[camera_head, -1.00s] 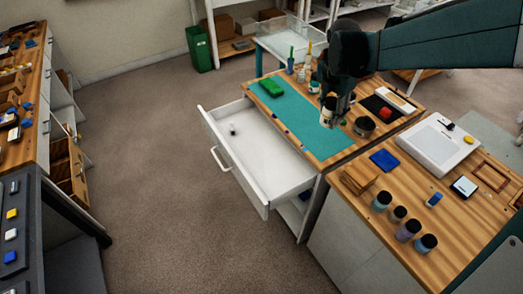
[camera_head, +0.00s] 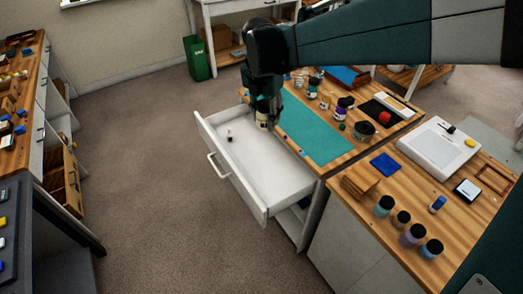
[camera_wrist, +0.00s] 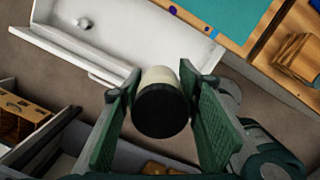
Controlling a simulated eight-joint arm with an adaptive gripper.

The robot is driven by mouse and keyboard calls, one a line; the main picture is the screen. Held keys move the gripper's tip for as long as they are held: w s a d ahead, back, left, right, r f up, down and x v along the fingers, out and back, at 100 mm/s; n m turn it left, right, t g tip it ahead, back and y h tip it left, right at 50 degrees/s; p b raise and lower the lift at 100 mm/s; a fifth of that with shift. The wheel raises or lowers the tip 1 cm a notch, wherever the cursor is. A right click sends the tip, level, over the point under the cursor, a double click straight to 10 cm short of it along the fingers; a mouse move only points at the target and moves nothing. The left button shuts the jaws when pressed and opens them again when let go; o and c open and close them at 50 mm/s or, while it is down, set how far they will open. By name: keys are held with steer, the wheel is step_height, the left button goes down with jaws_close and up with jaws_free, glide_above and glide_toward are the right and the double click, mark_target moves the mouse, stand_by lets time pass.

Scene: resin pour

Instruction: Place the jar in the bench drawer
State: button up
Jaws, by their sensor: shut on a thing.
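My gripper (camera_head: 266,108) is shut on a small pale jar (camera_head: 263,118) with a dark end. In the wrist view the jar (camera_wrist: 160,78) is between the two green fingers, its dark round end facing the camera. The white bench drawer (camera_head: 243,183) stands pulled well out of the bench. In the head view my gripper and the jar appear above the drawer's back right part, by the bench edge. Their height over it is hard to judge. The drawer also shows in the wrist view (camera_wrist: 150,42), beyond the fingers.
A small dark-and-white item (camera_head: 229,137) lies in the drawer's back left; most of its floor is bare. The bench top holds a teal mat (camera_head: 320,140) and several jars and bottles. A second bench (camera_head: 450,215) stands at right. Carpet (camera_head: 140,190) lies open at left.

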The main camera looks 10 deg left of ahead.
steer(key=shift+s+a, duration=0.25)
steer(key=shift+a, duration=0.35)
steer(key=shift+f, duration=0.45)
glide_above(262, 177)
step_height(262, 177, down, 19)
steer(key=shift+s+a, duration=0.1)
steer(key=shift+s, duration=0.05)
steer(key=shift+f+b, duration=0.85)
steer(key=shift+f, duration=2.3)
steer(key=shift+f+b, duration=0.5)
steer(key=shift+f, duration=1.35)
steer(key=shift+f, duration=0.15)
